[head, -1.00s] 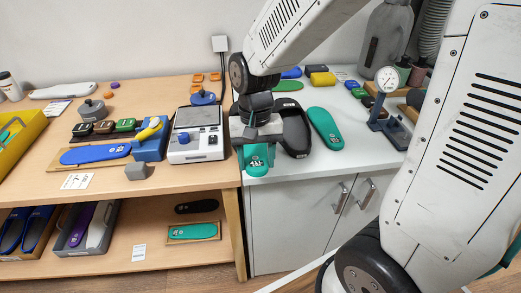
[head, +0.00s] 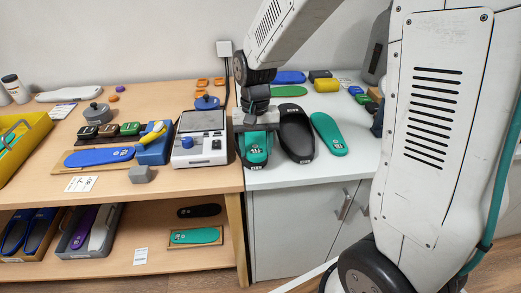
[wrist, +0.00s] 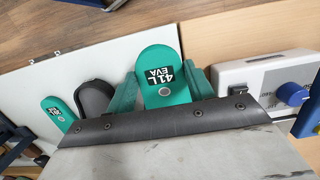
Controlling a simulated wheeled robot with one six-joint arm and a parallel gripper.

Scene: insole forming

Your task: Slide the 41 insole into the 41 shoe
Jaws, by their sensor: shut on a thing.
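The teal 41 insole (wrist: 160,95), marked "41L EVA", is between the two teal fingers of my gripper (wrist: 164,92), which is shut on it. In the head view the insole (head: 257,147) points toward the counter's front edge, below my gripper (head: 256,119). A dark shoe (head: 244,163) with a small white label shows around its front end. Whether the insole lies in this shoe or above it I cannot tell. A second dark shoe (head: 297,135) stands just right; it also shows in the wrist view (wrist: 95,98).
Another teal insole (head: 328,134) lies right of the second shoe. A white device with a blue knob (head: 199,140) stands left on the wooden table. Blue and green insoles (head: 288,91) lie behind. The white counter (head: 350,165) is clear at front right.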

